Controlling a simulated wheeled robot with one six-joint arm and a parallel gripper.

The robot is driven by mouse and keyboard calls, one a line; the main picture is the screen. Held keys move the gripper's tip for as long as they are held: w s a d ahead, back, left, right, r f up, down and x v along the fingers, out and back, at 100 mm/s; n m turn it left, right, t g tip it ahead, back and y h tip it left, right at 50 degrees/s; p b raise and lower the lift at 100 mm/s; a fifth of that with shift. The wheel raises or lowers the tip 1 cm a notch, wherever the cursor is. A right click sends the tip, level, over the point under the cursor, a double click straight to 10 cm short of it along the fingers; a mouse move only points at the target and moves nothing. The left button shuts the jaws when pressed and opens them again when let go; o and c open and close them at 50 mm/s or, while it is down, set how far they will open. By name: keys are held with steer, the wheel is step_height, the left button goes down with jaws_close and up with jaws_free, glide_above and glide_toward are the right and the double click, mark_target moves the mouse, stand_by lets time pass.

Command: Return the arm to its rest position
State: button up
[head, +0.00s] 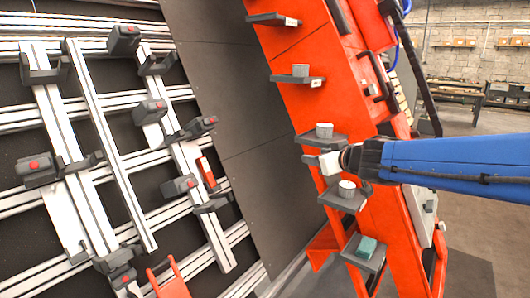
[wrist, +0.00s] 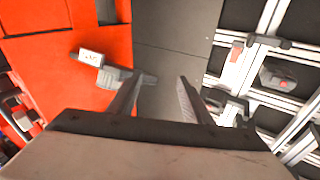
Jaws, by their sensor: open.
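My blue arm (head: 455,167) reaches in from the right in the head view. My gripper (head: 322,162) is at its left end, in front of the orange column, between two small shelves. In the wrist view my gripper (wrist: 157,84) shows two grey fingers spread apart. Nothing is between them except a view of the dark grey panel (wrist: 175,55) behind. The gripper holds nothing. In the head view it partly covers the shelf behind it, and I cannot tell how far the fingers are from that shelf.
Shelves on the orange column (head: 290,50) hold a grey block (head: 300,70), a grey cylinder (head: 324,130), a white cylinder (head: 347,188) and a teal block (head: 366,248). A rail frame (head: 105,130) with clamps stands left. Open floor (head: 485,200) lies at right.

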steer(key=s+d+f+m+g+h, duration=0.1)
steer(key=s+d+f+m+h, duration=0.25)
steer(key=s+d, duration=0.4)
steer(key=s+d+f+m+g+h, duration=0.2)
steer(key=s+d+f+h, duration=0.2)
steer(key=s+d, duration=0.4)
steer(key=s+a+f+g+y, duration=0.1)
steer(key=s+f+g, duration=0.2)
steer(key=s+f, duration=0.3)
steer(key=s+a+f+g+y, duration=0.1)
steer(key=s+f, duration=0.5)
steer(key=s, duration=0.7)
steer(key=shift+s+a+g+y, duration=0.2)
steer(key=shift+s+g+y, duration=0.25)
steer(key=shift+g, duration=0.45)
